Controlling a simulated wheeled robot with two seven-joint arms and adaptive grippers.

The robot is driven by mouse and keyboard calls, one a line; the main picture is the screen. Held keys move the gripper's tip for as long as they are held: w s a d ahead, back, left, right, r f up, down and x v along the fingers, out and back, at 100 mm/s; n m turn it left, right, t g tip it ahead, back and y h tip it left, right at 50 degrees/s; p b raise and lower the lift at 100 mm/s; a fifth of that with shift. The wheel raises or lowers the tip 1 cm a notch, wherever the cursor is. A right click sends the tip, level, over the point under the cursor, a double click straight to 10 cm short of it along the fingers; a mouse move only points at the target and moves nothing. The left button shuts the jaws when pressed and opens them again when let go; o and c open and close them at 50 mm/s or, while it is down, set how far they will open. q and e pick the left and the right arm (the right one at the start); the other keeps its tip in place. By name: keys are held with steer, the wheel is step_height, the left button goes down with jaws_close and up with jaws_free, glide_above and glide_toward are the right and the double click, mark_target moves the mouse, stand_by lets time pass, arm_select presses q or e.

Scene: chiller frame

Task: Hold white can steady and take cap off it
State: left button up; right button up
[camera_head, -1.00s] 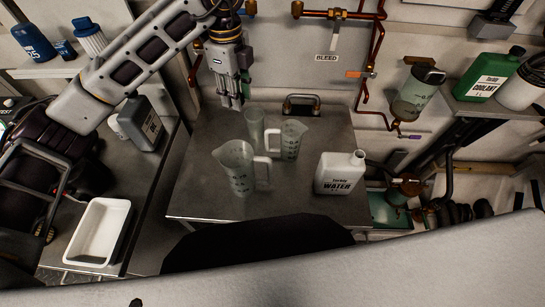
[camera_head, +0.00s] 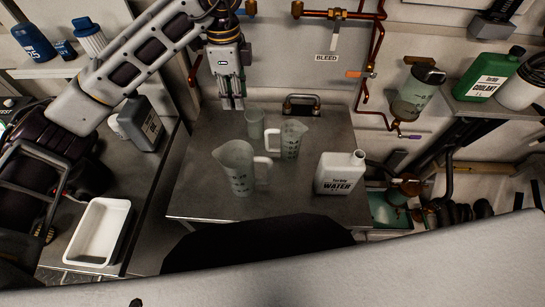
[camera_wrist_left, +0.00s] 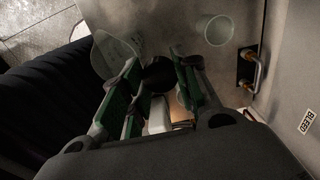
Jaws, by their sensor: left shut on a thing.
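The white can (camera_head: 340,174), marked WATER, stands upright on the right side of the metal table. Its neck (camera_head: 358,155) shows no cap. My left gripper (camera_head: 233,104) is above the back left of the table, pointing down, well apart from the can. In the left wrist view, its fingers (camera_wrist_left: 157,84) are shut on a dark round thing (camera_wrist_left: 157,74), which looks like the cap. In the head view the fingers hide it. My right gripper is not in view.
Two clear measuring jugs (camera_head: 238,168) (camera_head: 291,139) and a clear cup (camera_head: 254,124) stand left of the can on the table (camera_head: 205,205). A white tray (camera_head: 98,232) lies on the left bench. A green coolant jug (camera_head: 489,75) stands on the right shelf.

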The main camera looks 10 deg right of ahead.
arm_select(q)
step_height(320, 180, down, 23)
steer(key=shift+r, duration=0.1)
steer(key=shift+f, duration=2.65)
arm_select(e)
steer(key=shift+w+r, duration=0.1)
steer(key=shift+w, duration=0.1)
arm_select(q)
steer(key=shift+f, duration=0.1)
